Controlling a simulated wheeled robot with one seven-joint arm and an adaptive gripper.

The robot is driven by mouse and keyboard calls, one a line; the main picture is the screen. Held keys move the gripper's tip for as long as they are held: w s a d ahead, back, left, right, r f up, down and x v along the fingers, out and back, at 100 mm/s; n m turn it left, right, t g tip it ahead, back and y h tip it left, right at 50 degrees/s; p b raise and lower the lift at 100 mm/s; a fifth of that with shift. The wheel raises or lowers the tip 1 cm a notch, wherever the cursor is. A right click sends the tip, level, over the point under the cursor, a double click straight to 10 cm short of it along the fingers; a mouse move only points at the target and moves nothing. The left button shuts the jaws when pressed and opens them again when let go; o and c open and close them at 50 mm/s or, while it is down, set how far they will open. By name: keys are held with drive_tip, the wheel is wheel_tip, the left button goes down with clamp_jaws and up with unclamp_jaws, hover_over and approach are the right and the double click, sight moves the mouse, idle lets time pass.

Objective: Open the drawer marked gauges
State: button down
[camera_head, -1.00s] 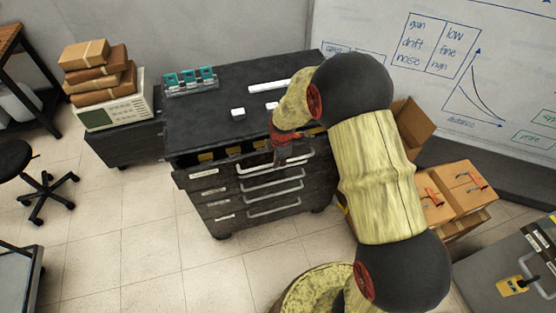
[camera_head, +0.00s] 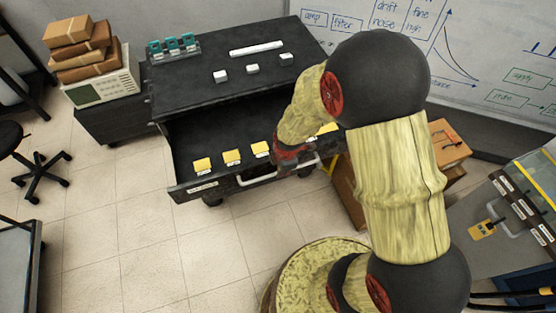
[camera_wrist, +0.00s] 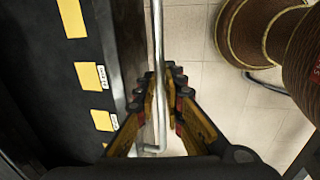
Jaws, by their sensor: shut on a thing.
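The top drawer (camera_head: 187,148) of the dark cabinet (camera_head: 200,98) is pulled well out. Its front carries a small white label (camera_head: 203,187), too small to read here. Several yellow pieces with white tags stand in a row inside it, near the front. My gripper (camera_head: 291,158) is at the right part of the drawer's silver bar handle (camera_head: 258,181). In the wrist view my gripper (camera_wrist: 173,76) is shut on the handle (camera_wrist: 158,35), with the fingers on either side of the bar.
White blocks (camera_head: 221,76) and a teal-topped rack (camera_head: 174,46) sit on the cabinet top. Parcels on an instrument (camera_head: 98,88) stand at left. Cardboard boxes (camera_head: 449,150) are at right, behind my arm. The tiled floor (camera_head: 130,225) at the front left is clear.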

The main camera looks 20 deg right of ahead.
drive_tip(key=shift+s, duration=0.2)
drive_tip(key=c, duration=1.9)
unclamp_jaws()
drive_tip(key=r, duration=0.4)
drive_tip(key=s+r, duration=0.1)
drive_tip(key=r, duration=0.3)
drive_tip(key=s+r, duration=0.1)
drive_tip(key=r, duration=0.2)
drive_tip(key=shift+s+r, duration=0.15)
drive_tip(key=shift+r, duration=0.25)
